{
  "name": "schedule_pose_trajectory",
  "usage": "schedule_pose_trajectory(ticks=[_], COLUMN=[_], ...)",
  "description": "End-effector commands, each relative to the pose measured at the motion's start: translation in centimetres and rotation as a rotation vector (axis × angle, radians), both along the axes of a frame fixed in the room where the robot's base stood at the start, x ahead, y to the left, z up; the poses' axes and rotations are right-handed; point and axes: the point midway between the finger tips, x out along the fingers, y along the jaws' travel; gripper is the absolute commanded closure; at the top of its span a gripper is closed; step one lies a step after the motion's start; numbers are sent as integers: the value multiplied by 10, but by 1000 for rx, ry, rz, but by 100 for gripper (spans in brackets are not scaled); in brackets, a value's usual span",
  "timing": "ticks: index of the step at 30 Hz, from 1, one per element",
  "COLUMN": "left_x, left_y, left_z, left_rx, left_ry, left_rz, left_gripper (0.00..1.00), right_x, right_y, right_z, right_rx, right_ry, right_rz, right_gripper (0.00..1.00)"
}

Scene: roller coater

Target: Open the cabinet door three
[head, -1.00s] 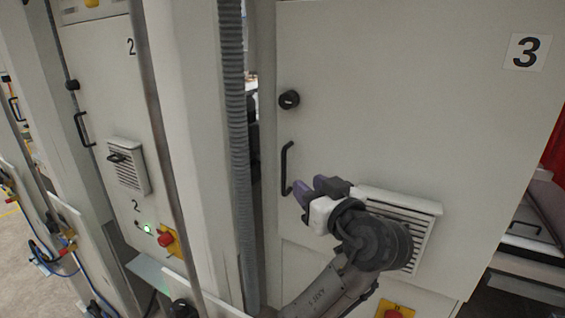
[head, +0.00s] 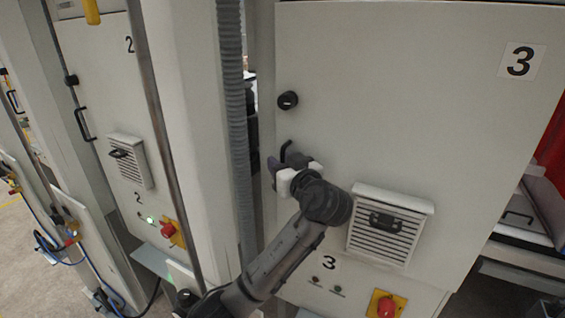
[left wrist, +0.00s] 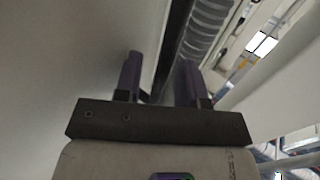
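Cabinet door three (head: 420,110) is a large pale grey panel marked "3" and looks shut. Its black bar handle (head: 287,146) is near the left edge, below a round black knob (head: 288,100); only the handle's upper end shows, and my gripper hides the rest. My left gripper (head: 281,162) is at the handle, with its purple-grey fingers pointing toward it. In the left wrist view the left gripper (left wrist: 160,82) has its two fingers apart; I cannot tell whether the handle is between them. My right gripper is not in view.
A vent grille (head: 380,235) and a red knob on a yellow plate (head: 386,305) are on the cabinet right of and below my arm. A ribbed grey hose (head: 233,130) and a pale post (head: 185,120) stand close left of the door.

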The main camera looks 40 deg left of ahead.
Motion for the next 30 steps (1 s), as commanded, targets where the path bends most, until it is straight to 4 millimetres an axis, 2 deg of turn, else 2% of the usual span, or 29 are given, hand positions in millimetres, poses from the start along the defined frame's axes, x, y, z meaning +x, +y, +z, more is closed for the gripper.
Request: schedule_pose_trajectory(ticks=[4,15,30], left_x=[0,0,-1], left_y=[0,0,-2], left_z=[0,0,0], left_rx=[0,0,0], left_ry=[0,0,-1], left_rz=[0,0,0], left_gripper=[63,99,100], right_x=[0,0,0], right_y=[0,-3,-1], right_z=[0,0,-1], right_rx=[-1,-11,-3], right_ry=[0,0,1], right_rz=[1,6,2], right_gripper=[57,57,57])
